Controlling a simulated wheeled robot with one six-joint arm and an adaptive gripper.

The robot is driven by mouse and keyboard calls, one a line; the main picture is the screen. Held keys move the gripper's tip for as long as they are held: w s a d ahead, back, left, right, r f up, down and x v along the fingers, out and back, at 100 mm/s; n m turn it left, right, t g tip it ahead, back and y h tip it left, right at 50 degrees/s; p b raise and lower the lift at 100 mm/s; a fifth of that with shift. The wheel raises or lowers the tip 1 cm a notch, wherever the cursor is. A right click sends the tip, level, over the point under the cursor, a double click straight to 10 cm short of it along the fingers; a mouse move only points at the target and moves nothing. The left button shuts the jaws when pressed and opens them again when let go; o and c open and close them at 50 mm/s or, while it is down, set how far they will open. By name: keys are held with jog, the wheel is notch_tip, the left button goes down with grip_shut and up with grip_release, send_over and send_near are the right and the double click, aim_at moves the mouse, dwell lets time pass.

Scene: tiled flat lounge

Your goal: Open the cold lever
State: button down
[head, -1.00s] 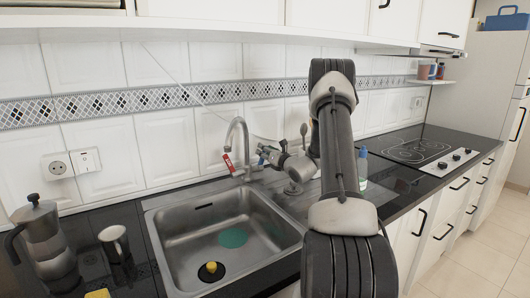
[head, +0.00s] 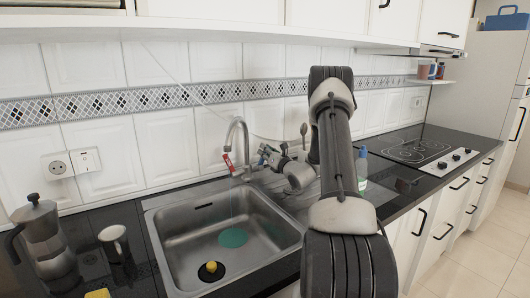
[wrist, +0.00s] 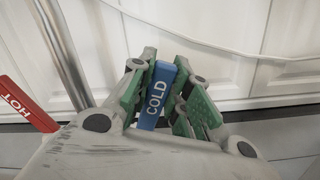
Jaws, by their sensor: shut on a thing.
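The cold lever (wrist: 157,97) is a blue bar with white letters COLD in the wrist view. My gripper (wrist: 160,95) is shut on it, with green-lined fingers on both sides of the bar. In the head view my gripper (head: 268,157) is just right of the tap (head: 241,135), a curved metal spout at the sink's back edge. The red HOT lever (wrist: 22,103) lies left of the tap pipe in the wrist view. It also shows by the tap in the head view (head: 228,161). A faint bluish line hangs below the spout.
The steel sink (head: 165,235) holds a teal disc (head: 233,237) and a yellow-and-black item (head: 211,270). A bottle (head: 362,168) is behind my arm; a hob (head: 415,150) lies right.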

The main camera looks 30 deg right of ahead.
jog(key=c, duration=1.3)
grip_release()
jog(key=shift+r, duration=0.1)
notch_tip(320, 180, up, 10)
jog(key=shift+f, duration=0.1)
